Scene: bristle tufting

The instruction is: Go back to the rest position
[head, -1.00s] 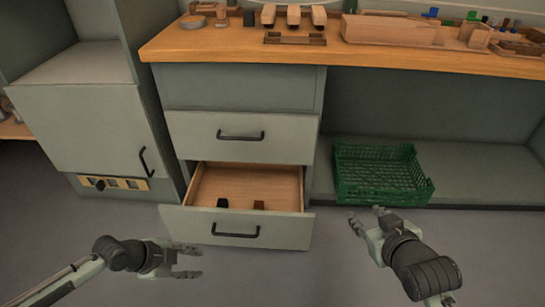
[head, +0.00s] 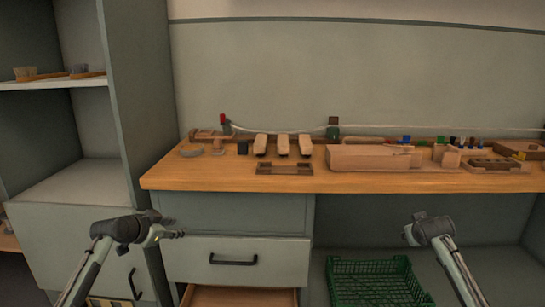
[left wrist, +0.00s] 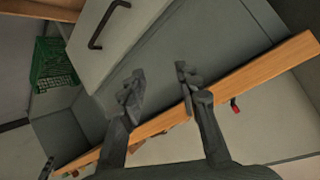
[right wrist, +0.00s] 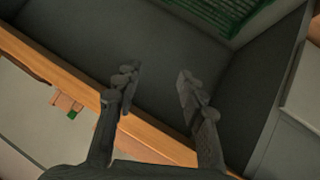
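My left gripper (head: 172,235) is raised in front of the cabinet, left of the upper drawer, a little below the worktop's height. In the left wrist view its two fingers (left wrist: 158,88) stand apart with nothing between them. My right gripper (head: 418,222) is raised in front of the open space under the worktop, and its fingers are mostly hidden in the head view. In the right wrist view its fingers (right wrist: 157,85) are also apart and empty.
The wooden worktop (head: 215,178) carries several wooden blocks and small parts. Below it, the lower drawer (head: 240,297) stands open. A green crate (head: 375,285) sits on the low shelf to the right. A tall cabinet (head: 130,100) stands at the left.

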